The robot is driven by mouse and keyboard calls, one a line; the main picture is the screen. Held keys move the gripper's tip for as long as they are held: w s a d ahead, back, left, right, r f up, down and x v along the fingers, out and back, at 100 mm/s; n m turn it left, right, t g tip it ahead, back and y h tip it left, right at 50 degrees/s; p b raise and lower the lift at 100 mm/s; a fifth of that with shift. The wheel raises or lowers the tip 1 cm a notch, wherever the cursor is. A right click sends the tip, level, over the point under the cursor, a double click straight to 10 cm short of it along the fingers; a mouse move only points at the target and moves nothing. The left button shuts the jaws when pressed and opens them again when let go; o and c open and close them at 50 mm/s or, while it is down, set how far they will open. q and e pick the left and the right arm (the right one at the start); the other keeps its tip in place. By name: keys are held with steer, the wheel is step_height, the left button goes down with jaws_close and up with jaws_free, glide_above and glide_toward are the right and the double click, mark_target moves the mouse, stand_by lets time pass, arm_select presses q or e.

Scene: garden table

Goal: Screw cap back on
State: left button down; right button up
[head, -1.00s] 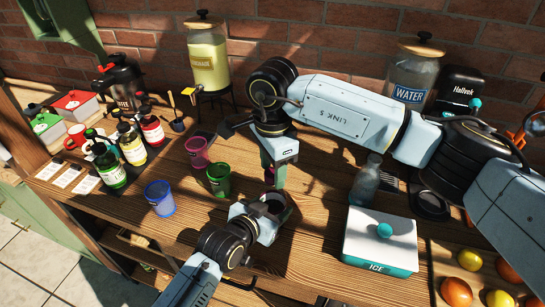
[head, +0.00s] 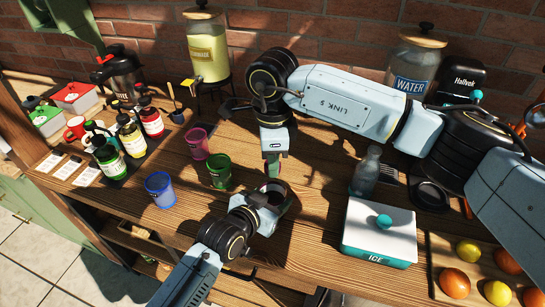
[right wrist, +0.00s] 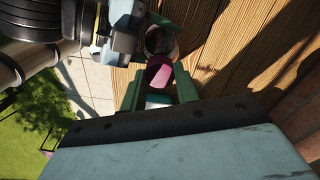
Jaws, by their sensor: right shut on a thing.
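My right gripper (head: 272,172) points straight down above the middle of the table. In the right wrist view its green fingers (right wrist: 158,88) are shut on a pink cap (right wrist: 160,74). My left gripper (head: 268,198) comes in from the front and closes around an open, round container (head: 274,192). The right wrist view shows the container's dark open mouth (right wrist: 160,41) close to the cap, slightly off to one side. The cap looks apart from the mouth, but the height gap is hard to judge. The container's lower part is hidden by my left gripper.
Pink (head: 197,142), green (head: 219,171) and blue (head: 160,190) cups stand to the left. A clear bottle (head: 365,175) and an ice box (head: 378,235) stand to the right. Syrup bottles (head: 109,162) sit further left; a fruit tray (head: 440,285) is at lower right.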

steer(key=m, duration=0.5)
steer(key=shift+m, duration=0.4)
steer(key=m, duration=0.4)
steer(key=shift+m, duration=0.3)
steer(key=o, duration=1.2)
step_height(320, 180, up, 12)
arm_select(q)
steer(key=shift+c, duration=1.9)
jaws_free()
steer(key=shift+s+a, duration=0.1)
steer(key=v, duration=1.3)
steer(key=shift+p, duration=0.35)
arm_select(e)
steer(key=shift+r, duration=0.3)
